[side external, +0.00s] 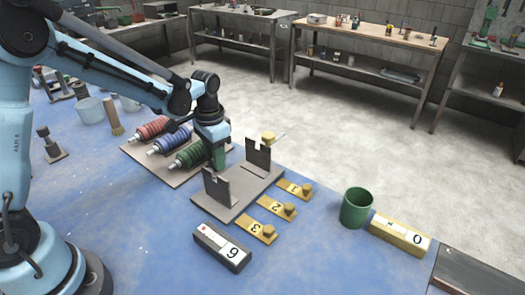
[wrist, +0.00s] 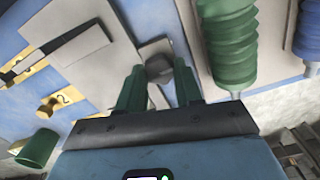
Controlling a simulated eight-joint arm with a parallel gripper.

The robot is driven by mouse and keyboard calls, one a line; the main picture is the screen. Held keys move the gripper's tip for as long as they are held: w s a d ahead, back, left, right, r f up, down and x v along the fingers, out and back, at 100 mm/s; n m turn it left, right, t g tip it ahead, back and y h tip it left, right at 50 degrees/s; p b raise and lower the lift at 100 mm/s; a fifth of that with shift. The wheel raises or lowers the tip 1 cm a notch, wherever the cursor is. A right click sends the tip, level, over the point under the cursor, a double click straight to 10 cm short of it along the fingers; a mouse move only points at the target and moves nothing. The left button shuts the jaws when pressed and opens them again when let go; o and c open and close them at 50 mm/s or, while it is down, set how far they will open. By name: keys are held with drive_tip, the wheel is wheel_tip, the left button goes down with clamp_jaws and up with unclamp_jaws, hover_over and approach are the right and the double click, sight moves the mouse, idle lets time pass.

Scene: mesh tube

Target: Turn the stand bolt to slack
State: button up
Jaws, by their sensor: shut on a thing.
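The stand (side external: 236,203) is a grey base plate with two notched upright plates, one near (side external: 217,187) and one far (side external: 258,156). My gripper (side external: 219,160) points down at the stand's back left edge, beside the uprights. In the wrist view, its green fingers (wrist: 159,78) are shut on the sides of a dark grey bolt head (wrist: 159,67). The stand's pale plate (wrist: 125,38) shows beside it. The bolt is hidden by the fingers in the side view. I cannot tell its turn angle.
Red (side external: 152,130), blue (side external: 168,140) and green (side external: 190,153) ribbed tubes lie on a board close left of my gripper. Several yellow numbered tags (side external: 277,208), a box reading 6 (side external: 222,247), a green cup (side external: 356,207) and a yellow box (side external: 400,234) stand to the right and front.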

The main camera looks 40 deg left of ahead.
drive_tip(key=n, duration=0.4)
drive_tip(key=shift+n, duration=0.3)
drive_tip(key=n, duration=0.4)
drive_tip(key=shift+n, duration=0.3)
drive_tip(key=n, duration=0.4)
drive_tip(key=shift+n, duration=2.1)
drive_tip(key=o, duration=1)
drive_tip(key=shift+o, duration=0.2)
drive_tip(key=shift+r, duration=0.1)
